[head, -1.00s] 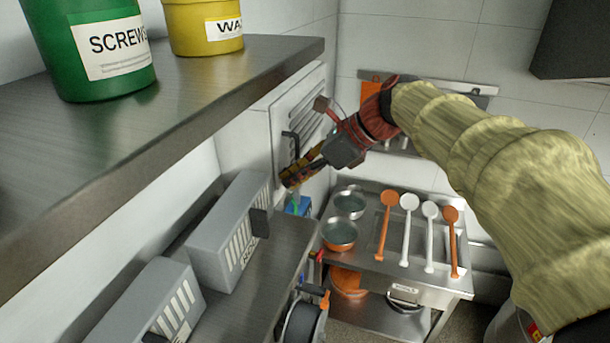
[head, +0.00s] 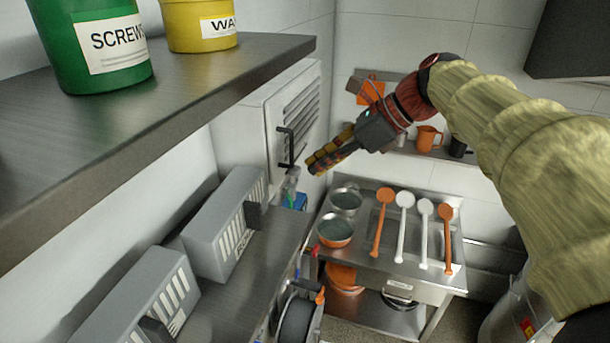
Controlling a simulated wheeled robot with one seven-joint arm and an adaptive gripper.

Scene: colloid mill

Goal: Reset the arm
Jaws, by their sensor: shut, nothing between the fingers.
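My arm reaches in from the right under a pale yellow sleeve. My gripper (head: 316,165) is in the upper middle of the head view, pointing down and to the left. Its fingers are together and nothing is held. It hangs in the air in front of the grey vented panel (head: 290,120) with a black handle (head: 287,148), apart from the handle in the picture.
A metal shelf (head: 200,100) at upper left bears a green tub (head: 95,45) and a yellow tub (head: 200,22). Grey boxes (head: 222,225) stand on a lower counter. A steel table (head: 360,252) holds bowls (head: 336,230) and several ladles (head: 403,225). An orange jug (head: 428,138) stands behind.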

